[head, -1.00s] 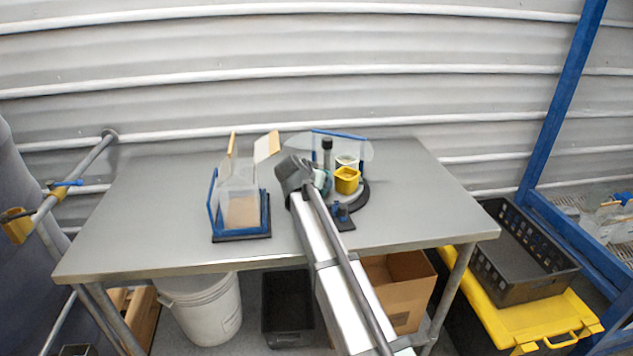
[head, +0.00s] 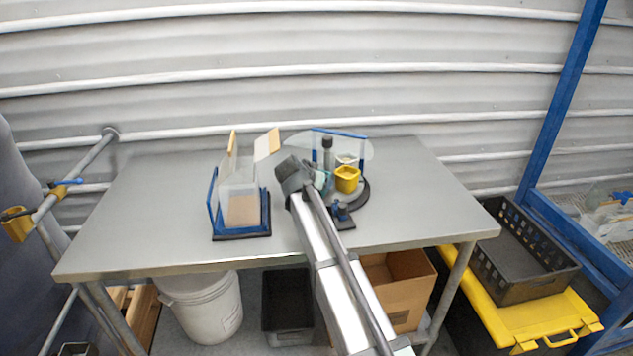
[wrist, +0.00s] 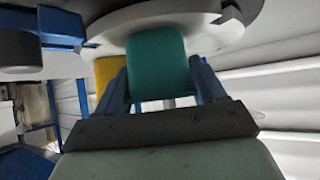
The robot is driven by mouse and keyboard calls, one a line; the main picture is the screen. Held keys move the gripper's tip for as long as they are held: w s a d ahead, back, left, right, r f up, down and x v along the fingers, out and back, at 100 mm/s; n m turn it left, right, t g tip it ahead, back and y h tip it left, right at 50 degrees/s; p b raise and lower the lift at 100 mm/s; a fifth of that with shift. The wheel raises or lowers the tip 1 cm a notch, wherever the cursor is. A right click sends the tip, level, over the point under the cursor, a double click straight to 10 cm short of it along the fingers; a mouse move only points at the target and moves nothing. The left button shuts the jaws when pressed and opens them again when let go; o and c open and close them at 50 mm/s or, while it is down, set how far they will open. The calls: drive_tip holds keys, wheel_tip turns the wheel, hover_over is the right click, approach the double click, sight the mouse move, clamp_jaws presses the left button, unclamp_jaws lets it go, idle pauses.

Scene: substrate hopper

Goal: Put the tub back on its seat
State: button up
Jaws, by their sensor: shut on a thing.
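A teal tub (wrist: 158,68) is between my gripper's two blue fingers (wrist: 162,84) in the wrist view, and the gripper is shut on it. Its far end overlaps the round pale platform (wrist: 215,38); I cannot tell whether it touches it. In the head view my gripper (head: 316,180) is at the left side of the round stand, and the teal tub is mostly hidden by my wrist. A yellow tub (head: 347,180) and a white tub (head: 347,159) stand on the platform to the right of my gripper. The yellow tub (wrist: 104,76) also shows behind the left finger.
A dark-capped post (head: 327,150) rises close behind my gripper, with a clear blue-edged screen (head: 340,133) beyond. A blue clamp block (head: 341,211) sits in front of the platform. A blue-framed hopper (head: 240,236) stands left. The metal table (head: 420,205) is clear at its right.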

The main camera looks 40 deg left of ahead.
drive_tip(key=o, duration=1)
